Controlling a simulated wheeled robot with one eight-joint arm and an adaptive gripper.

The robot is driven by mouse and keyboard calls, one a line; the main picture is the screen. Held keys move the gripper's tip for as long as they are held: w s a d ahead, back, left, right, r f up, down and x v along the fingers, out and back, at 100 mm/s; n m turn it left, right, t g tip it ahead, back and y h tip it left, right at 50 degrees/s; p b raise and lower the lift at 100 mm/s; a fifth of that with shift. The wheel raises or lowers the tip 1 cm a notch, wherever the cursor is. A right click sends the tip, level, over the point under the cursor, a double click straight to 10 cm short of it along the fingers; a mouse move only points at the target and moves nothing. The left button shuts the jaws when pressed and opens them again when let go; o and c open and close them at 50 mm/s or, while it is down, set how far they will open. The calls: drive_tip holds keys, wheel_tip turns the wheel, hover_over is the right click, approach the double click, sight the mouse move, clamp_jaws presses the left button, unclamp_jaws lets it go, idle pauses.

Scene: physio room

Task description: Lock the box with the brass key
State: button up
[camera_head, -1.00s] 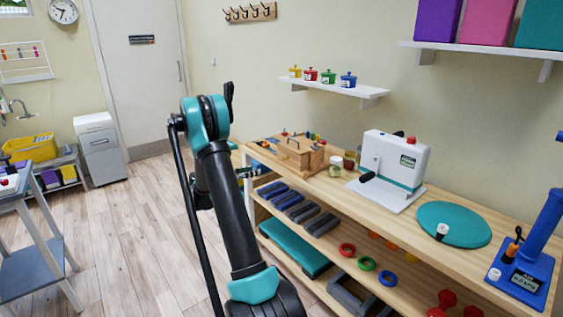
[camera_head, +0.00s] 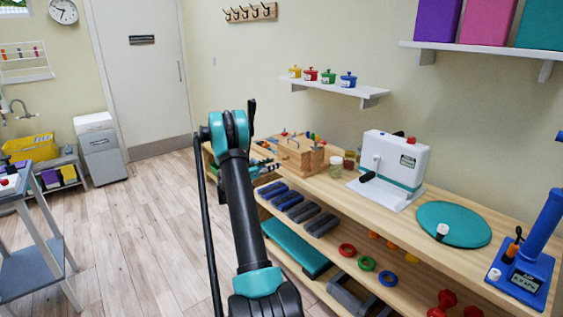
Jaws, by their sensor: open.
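A wooden box (camera_head: 302,157) stands on the left part of the wooden workbench, with small coloured pieces at its top and back. I cannot make out a lock or the brass key at this size. My arm rises in front of the bench and bends at a teal joint. My gripper (camera_head: 265,168) shows small and dark behind the arm, low at the left end of the bench, left of the box and apart from it. It is open, and nothing shows in it. My arm hides part of the bench's left end.
Small jars (camera_head: 349,160) stand right of the box, then a white press-like device (camera_head: 394,165), a teal disc (camera_head: 453,224) and a blue stand (camera_head: 523,276). Weights and rings fill the shelf below. A wall shelf (camera_head: 340,89) holds small pots.

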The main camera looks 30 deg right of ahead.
sight(285, 159)
drive_tip(key=d, duration=0.5)
drive_tip(key=shift+w+d, duration=0.25)
drive_tip(key=shift+d, duration=0.05)
clamp_jaws()
